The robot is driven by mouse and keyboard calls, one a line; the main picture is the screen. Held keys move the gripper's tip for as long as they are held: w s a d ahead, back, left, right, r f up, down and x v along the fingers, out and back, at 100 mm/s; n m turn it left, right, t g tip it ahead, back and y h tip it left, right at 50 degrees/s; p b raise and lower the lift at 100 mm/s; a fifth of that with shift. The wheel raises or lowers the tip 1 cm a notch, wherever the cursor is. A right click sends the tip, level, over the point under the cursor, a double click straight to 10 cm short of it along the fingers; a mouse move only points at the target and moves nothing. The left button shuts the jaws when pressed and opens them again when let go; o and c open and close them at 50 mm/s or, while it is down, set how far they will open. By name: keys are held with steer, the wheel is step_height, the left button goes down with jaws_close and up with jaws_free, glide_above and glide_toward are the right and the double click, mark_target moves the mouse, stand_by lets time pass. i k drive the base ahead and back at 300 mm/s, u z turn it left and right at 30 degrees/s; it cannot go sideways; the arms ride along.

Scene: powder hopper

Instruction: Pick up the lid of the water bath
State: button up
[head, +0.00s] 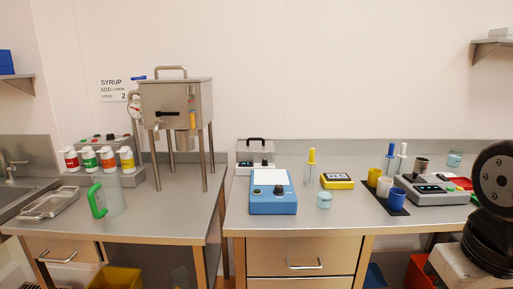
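The water bath appears to be the small grey steel box (243,157) at the back of the right bench, near its left end. Its lid (255,149) has a black arched handle (256,139) on top and seems to sit closed on the box. A blue device with a white top (272,192) stands in front and hides part of the bath's lower front. Part of my arm shows at the right edge, well away from the bath. My gripper is not in view.
A tall steel hopper on legs (176,103) stands on the left bench. Right of the bath are a yellow-topped bottle (311,170), a pale blue jar (324,200) and a yellow device (337,182). A gap separates the benches. The right bench's front middle is clear.

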mark_target(252, 144)
steer(key=u, duration=0.25)
steer(key=i, duration=1.6)
steer(key=u, duration=0.15)
